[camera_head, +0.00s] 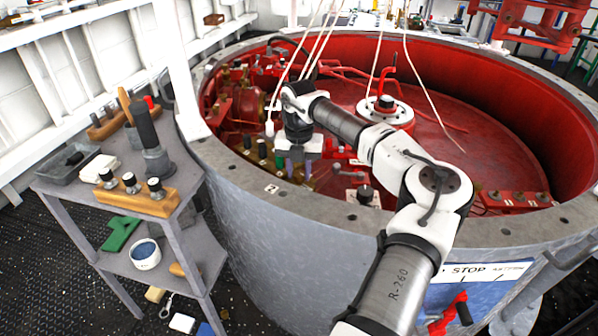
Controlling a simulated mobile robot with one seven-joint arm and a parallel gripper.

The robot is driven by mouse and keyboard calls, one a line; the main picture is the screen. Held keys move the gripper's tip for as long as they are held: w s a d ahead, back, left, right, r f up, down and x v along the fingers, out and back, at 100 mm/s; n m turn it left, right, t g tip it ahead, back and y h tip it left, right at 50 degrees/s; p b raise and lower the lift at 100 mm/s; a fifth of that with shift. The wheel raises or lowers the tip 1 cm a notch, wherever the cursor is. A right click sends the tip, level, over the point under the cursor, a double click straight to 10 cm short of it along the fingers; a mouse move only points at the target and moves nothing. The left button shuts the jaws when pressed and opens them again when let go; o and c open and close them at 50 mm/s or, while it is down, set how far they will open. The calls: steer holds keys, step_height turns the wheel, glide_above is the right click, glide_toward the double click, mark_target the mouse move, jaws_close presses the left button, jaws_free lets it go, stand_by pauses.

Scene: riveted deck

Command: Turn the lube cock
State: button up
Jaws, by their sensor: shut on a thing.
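My gripper (297,166) points down at the near left inside of the big round tub, over a row of small fittings. It is shut on a small part there that I take for the lube cock; its jaws hide nearly all of it, so I cannot tell which way its handle lies. Several small fittings with dark and green tops (262,149) stand in a row just left of my gripper. A red fitting (340,152) is close on its right.
The tub's thick grey rim (300,198) curves under my arm. A red-and-white hub (385,112) with a handle stands in the tub, with pale ropes hanging near. A grey shelf cart (85,190) holding tools is at the left.

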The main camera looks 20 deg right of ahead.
mark_target(299, 173)
steer(key=shift+m, duration=0.6)
steer(key=o, duration=1)
steer(key=shift+c, duration=0.2)
step_height(299, 173, up, 14)
steer(key=b, duration=0.1)
steer(key=shift+b, duration=0.3)
steer(key=shift+f, duration=0.1)
